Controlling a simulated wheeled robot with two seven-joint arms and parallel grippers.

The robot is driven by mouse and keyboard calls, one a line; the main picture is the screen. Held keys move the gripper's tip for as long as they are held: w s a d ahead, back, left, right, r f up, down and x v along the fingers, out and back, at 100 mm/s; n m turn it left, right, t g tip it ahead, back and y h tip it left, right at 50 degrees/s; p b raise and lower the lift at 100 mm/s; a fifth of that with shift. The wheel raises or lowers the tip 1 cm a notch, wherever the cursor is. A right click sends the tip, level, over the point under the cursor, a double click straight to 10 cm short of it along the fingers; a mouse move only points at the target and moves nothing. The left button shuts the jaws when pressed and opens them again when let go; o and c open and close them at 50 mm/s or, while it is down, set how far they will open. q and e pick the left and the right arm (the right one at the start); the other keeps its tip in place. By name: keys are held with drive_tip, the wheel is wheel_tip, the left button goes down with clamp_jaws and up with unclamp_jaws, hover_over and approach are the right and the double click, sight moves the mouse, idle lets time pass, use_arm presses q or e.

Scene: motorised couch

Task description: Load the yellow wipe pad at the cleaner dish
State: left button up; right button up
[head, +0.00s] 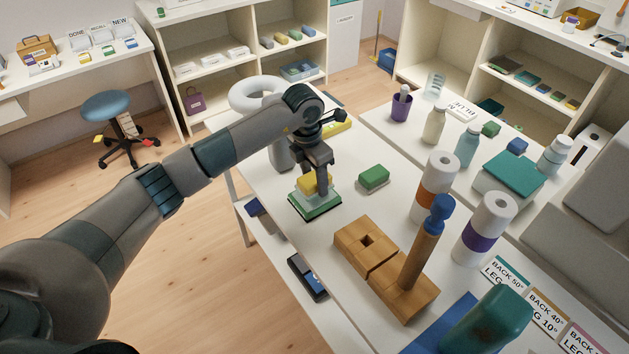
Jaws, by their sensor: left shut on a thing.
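My left gripper (315,174) points down in the middle of the head view. It is shut on the yellow wipe pad (309,187), whose upper part shows around the fingers. Directly below is the cleaner dish (315,209), a square dish with a green base and a pale upper part, on the white table. The pad is at the dish's top; I cannot tell whether it touches the cleaner inside. My right gripper is not in view.
A green block (374,179) lies right of the dish. Nearer stand a wooden block (368,249) with a blue-topped post (425,240) and two white rolls (440,170). A white ring-topped object (257,94) stands behind my left arm. The table's left edge is close to the dish.

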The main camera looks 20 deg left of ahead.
sight(315, 181)
use_arm(q)
drive_tip(key=shift+r+p, duration=0.75)
drive_tip(key=shift+r, duration=1.35)
drive_tip(key=m, duration=0.1)
drive_tip(key=s+m, duration=0.1)
drive_tip(key=r+m, duration=0.1)
drive_tip(key=shift+s+d+b, duration=0.25)
drive_tip(key=shift+b, duration=0.15)
drive_tip(key=s+a+r+m+g+b, duration=0.1)
drive_tip(key=s+m+b, duration=0.1)
drive_tip(key=s+m, duration=0.7)
drive_tip(key=s+r+m+g+b, duration=0.1)
drive_tip(key=s+m+b, duration=0.1)
drive_tip(key=s+m, duration=0.8)
drive_tip(key=m, duration=0.6)
drive_tip(key=shift+a+r+g+y+b, duration=0.3)
drive_tip(key=shift+a+y+b, duration=0.1)
